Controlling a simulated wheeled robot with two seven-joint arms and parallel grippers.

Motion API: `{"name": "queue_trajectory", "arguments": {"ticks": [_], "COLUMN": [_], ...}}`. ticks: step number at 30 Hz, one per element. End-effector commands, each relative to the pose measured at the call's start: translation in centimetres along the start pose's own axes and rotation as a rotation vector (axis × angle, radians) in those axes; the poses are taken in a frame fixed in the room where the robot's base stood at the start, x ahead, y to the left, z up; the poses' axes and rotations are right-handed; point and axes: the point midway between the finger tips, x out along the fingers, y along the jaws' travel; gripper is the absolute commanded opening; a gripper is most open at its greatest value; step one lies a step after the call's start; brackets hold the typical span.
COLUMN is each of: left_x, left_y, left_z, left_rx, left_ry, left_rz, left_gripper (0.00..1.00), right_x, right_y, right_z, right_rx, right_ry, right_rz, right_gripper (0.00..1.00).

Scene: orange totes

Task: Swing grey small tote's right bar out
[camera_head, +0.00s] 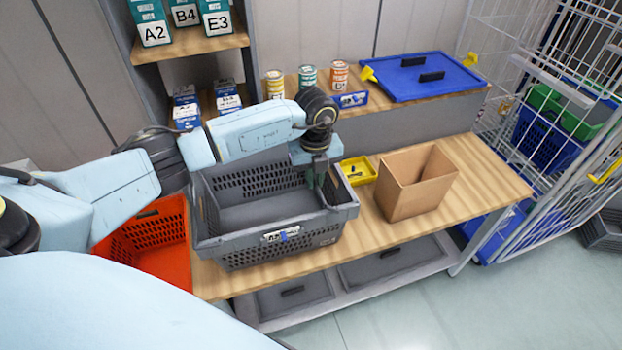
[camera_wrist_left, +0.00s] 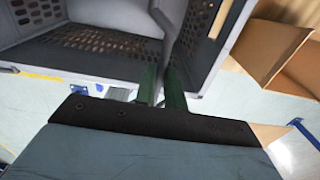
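The grey small tote (camera_head: 280,252) stands on the wooden bench, open at the top, with perforated walls and a label on its front. Its right bar (camera_wrist_left: 168,45) is a thin grey strip at the tote's right side, seen in the left wrist view. My left gripper (camera_head: 318,178) points down at the tote's right wall. In the left wrist view its two green fingers (camera_wrist_left: 162,88) stand close together, one on each side of the bar, and look shut on it. The fingertips are partly hidden in the head view. My right gripper is not in view.
An orange tote (camera_head: 150,245) stands left of the grey tote. A small yellow bin (camera_head: 358,170) and an open cardboard box (camera_head: 410,195) stand to its right. Cans and a blue lid (camera_head: 425,85) lie on the ledge behind. A wire cage cart (camera_head: 530,140) is at the right.

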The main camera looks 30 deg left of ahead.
Motion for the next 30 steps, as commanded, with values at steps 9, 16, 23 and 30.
{"name": "queue_trajectory", "arguments": {"ticks": [9,16,23,30], "left_x": [-0.7,-0.6,-0.7,-0.9], "left_y": [-1.3,-1.6,-3.4,-3.8], "left_z": [-0.1,-0.1,-0.1,0.0], "left_rx": [0.002,0.002,0.003,0.002], "left_ry": [0.001,0.001,0.001,0.001], "left_rz": [0.0,-0.001,-0.003,0.002], "left_gripper": [0.07,0.07,0.07,0.07], "right_x": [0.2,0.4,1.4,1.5], "right_y": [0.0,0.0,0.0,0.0], "right_z": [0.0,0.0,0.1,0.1], "right_rx": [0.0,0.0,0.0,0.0], "right_ry": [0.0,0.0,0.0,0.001], "right_rz": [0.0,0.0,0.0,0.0], "right_gripper": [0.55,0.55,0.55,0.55]}}
